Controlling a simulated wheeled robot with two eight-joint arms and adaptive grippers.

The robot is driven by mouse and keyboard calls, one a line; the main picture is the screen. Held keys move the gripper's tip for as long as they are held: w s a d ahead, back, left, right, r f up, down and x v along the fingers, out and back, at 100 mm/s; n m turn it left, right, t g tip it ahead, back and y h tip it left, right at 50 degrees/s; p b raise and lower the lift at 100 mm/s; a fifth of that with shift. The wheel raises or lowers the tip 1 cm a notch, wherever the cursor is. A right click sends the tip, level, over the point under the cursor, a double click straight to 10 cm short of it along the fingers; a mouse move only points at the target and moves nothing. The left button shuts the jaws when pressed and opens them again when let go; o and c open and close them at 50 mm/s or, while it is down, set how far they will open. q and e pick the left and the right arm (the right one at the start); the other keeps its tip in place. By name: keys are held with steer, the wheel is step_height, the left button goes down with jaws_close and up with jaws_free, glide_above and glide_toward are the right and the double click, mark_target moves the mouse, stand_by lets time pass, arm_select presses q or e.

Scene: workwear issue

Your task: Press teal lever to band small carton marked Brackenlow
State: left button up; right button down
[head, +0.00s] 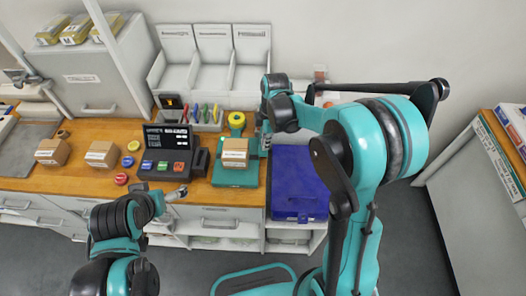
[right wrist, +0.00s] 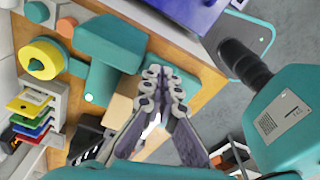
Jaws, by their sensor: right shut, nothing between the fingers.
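A small carton (head: 235,150) sits on the teal base (head: 235,178) of the banding device; its label is too small to read. In the right wrist view the carton (right wrist: 118,110) is partly hidden behind my fingers. A teal block (right wrist: 110,42) of the device stands beside the carton; I cannot tell if it is the lever. My right gripper (right wrist: 168,76) is shut and empty, with its tips over the device near this block. In the head view my right gripper (head: 263,128) is partly hidden. My left gripper (head: 178,192) is low, in front of the bench edge; its opening is unclear.
Two other cartons (head: 52,151) (head: 102,154) lie on the bench at left. A blue bin (head: 298,190) is at right. Grey trays (head: 212,75) stand at the back.

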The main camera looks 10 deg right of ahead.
step_height(320, 180, down, 4)
steer(key=b, duration=0.3)
steer(key=shift+f, duration=0.1)
stand_by(0.3)
steer(key=d, duration=0.1)
steer(key=d+r, duration=0.1)
steer(key=d, duration=0.1)
steer(key=shift+r, duration=0.2)
step_height(320, 180, up, 12)
steer(key=d, duration=0.1)
steer(key=shift+d, duration=0.15)
stand_by(0.3)
